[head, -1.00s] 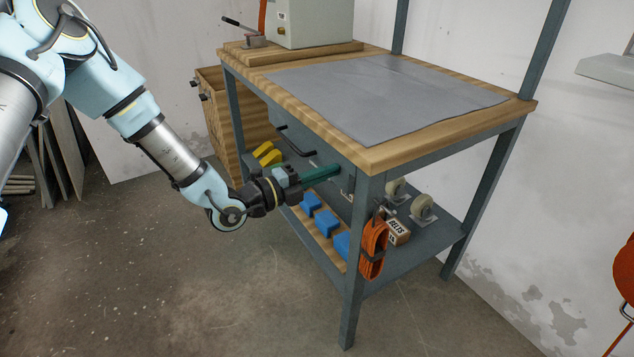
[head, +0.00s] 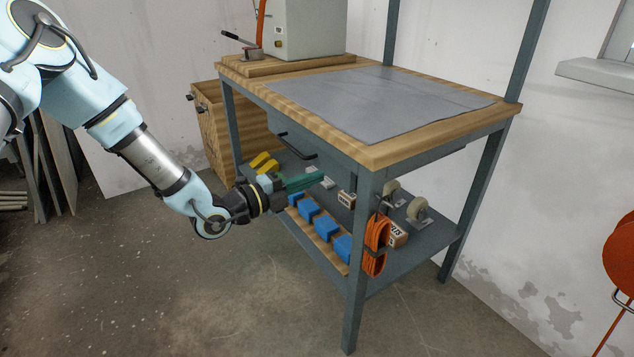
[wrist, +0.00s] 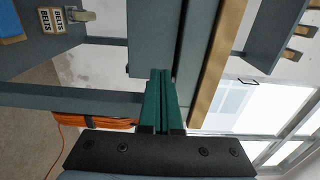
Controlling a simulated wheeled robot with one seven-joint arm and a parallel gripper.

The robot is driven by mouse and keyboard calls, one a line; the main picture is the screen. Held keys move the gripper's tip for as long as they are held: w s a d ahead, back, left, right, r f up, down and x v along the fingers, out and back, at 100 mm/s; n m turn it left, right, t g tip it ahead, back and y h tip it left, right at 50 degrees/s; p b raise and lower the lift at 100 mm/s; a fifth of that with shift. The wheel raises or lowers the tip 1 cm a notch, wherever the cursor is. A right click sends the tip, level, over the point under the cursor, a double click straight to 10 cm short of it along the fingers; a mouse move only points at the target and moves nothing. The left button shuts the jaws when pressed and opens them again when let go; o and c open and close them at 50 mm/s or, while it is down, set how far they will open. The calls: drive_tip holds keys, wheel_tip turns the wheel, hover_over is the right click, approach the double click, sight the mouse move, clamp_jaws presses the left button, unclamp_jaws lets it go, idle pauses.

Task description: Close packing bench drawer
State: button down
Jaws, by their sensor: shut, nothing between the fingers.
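The packing bench (head: 420,137) has a wooden top on a grey steel frame. Its grey drawer (head: 325,155) sits under the top, with a black bar handle (head: 297,150) on its front. The drawer front looks close to the bench's front edge; I cannot tell whether it is fully flush. My gripper (head: 320,178), with green fingers, is shut and empty, below and to the right of the handle, apart from it. In the wrist view the shut fingers (wrist: 160,75) point toward grey panels beside the wooden edge of the top (wrist: 215,65).
The lower shelf holds blue blocks (head: 325,226), yellow pieces (head: 262,162), casters (head: 418,209) and small boxes. An orange cable coil (head: 376,246) hangs at the near leg. A wooden cabinet (head: 210,130) stands behind left. The front floor is clear.

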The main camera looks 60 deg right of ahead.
drive_tip(key=w+a+f+n+t+y, duration=0.3)
drive_tip(key=w+a+n+t+y, duration=0.7)
drive_tip(key=w+a, duration=1.15)
drive_tip(key=w+a+r+n+t+y, duration=0.1)
drive_tip(key=w+a+r+n+y, duration=0.15)
drive_tip(key=a+n, duration=0.7)
drive_tip(key=w+a+r+n+y, duration=0.1)
drive_tip(key=w+a+n+y, duration=0.15)
drive_tip(key=a+n, duration=0.75)
drive_tip(key=s+a+r+n+g+y, duration=0.1)
drive_tip(key=s+a+r+n+g, duration=0.1)
drive_tip(key=s+a+n, duration=0.45)
drive_tip(key=s+a+r+n+g+y, duration=0.1)
drive_tip(key=s+a+r+n, duration=0.15)
drive_tip(key=a, duration=0.65)
wheel_tip(320, 180, up, 19)
drive_tip(key=p, duration=1.8)
drive_tip(key=shift+d+f, duration=0.2)
